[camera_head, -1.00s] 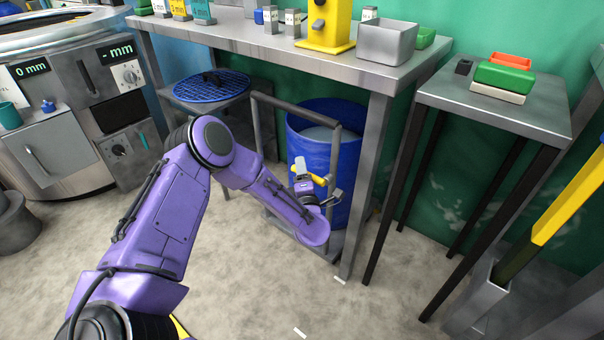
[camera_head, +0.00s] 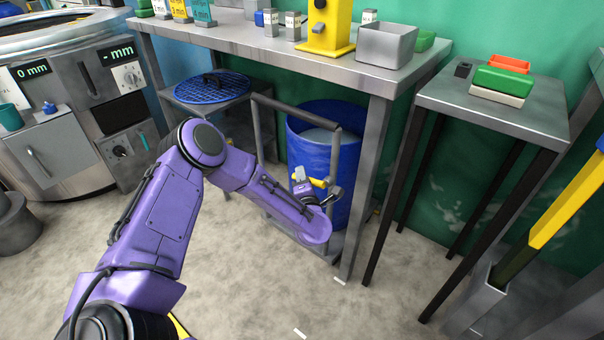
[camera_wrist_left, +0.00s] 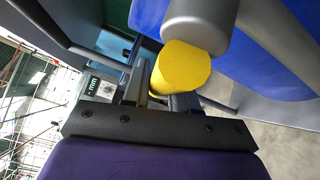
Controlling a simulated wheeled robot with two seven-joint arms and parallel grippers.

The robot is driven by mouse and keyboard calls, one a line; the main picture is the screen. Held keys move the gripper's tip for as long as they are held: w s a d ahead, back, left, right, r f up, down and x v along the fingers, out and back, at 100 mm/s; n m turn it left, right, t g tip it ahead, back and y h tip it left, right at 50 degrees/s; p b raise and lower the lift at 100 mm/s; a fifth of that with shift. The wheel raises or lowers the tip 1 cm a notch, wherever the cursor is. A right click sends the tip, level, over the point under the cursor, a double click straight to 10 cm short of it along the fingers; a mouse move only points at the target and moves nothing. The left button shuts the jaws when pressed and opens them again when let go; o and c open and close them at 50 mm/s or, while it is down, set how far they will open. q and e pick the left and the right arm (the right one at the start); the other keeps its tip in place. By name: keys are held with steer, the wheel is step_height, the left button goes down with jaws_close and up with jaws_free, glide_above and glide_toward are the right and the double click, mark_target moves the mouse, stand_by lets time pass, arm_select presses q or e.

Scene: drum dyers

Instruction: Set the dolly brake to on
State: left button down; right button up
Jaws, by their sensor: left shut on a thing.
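The dolly is a grey tube frame (camera_head: 257,135) under the bench, with the blue drum (camera_head: 347,160) standing inside it. A yellow brake lever (camera_head: 318,182) shows beside the drum's lower front. My left gripper (camera_head: 330,189) is at this lever, partly hidden behind my own wrist. In the left wrist view the lever is a thick yellow bar (camera_wrist_left: 182,66) with a grey rounded part (camera_wrist_left: 196,27) at its far end. My left gripper (camera_wrist_left: 158,93) is shut on the yellow bar. The lever's pivot and any brake marking are hidden. My right gripper is out of view.
The grey workbench (camera_head: 290,50) overhangs the dolly, and its front leg (camera_head: 366,185) stands just right of the drum. A small side table (camera_head: 530,105) is further right. A stool with a blue grate (camera_head: 212,88) stands left of the dolly. The floor in front is clear.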

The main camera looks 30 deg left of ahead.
arm_select(q)
steer(key=shift+d+f+n+g+h, duration=0.3)
steer(key=shift+f+n+g+h, duration=0.3)
steer(key=shift+f+n+h, duration=0.35)
steer(key=shift+s+d+f+n+g+h, duration=0.1)
steer(key=shift+d+f+n+g+h, duration=0.3)
steer(key=shift+d+f+n+h, duration=0.45)
steer(key=shift+s+d+f+n+g+h, duration=0.1)
steer(key=shift+d+f+n+g+h, duration=0.4)
steer(key=shift+h, duration=0.7)
steer(key=shift+d+f+n+g+h, duration=0.3)
steer(key=shift+d+f+n+h, duration=0.35)
steer(key=shift+d+h, duration=0.3)
steer(key=c, duration=1)
jaws_free()
steer(key=shift+o, duration=0.2)
steer(key=shift+r, duration=0.1)
steer(key=shift+a, duration=0.1)
